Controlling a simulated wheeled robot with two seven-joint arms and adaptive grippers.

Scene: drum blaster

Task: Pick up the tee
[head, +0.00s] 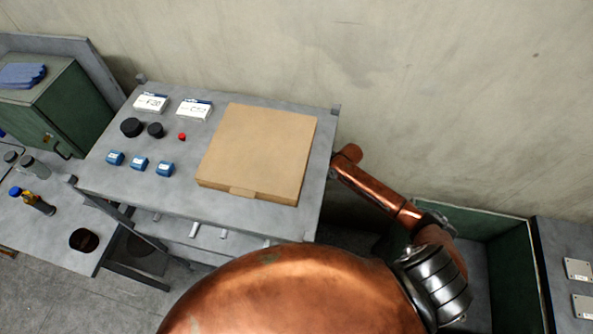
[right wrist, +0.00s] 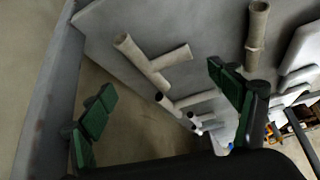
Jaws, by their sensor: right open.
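In the right wrist view a grey tee-shaped pipe piece (right wrist: 150,64), a straight tube with a side branch, lies on a grey surface (right wrist: 205,22). A second branched pipe piece (right wrist: 180,104) shows close below it. My right gripper (right wrist: 162,82) has its green-padded fingers wide apart, with nothing held between them. The tee appears between and beyond the fingertips, apart from both pads. In the head view neither gripper shows. Small pale pieces (head: 195,229) show on a level under the table top, partly hidden.
The table top (head: 105,190) holds a flat cardboard box (head: 257,150), black round parts (head: 131,127), blue parts (head: 140,163) and white boxes (head: 151,103). A straight pipe piece (right wrist: 256,38) and pale pieces (right wrist: 303,55) lie right of the tee. A green bin (head: 520,280) stands right.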

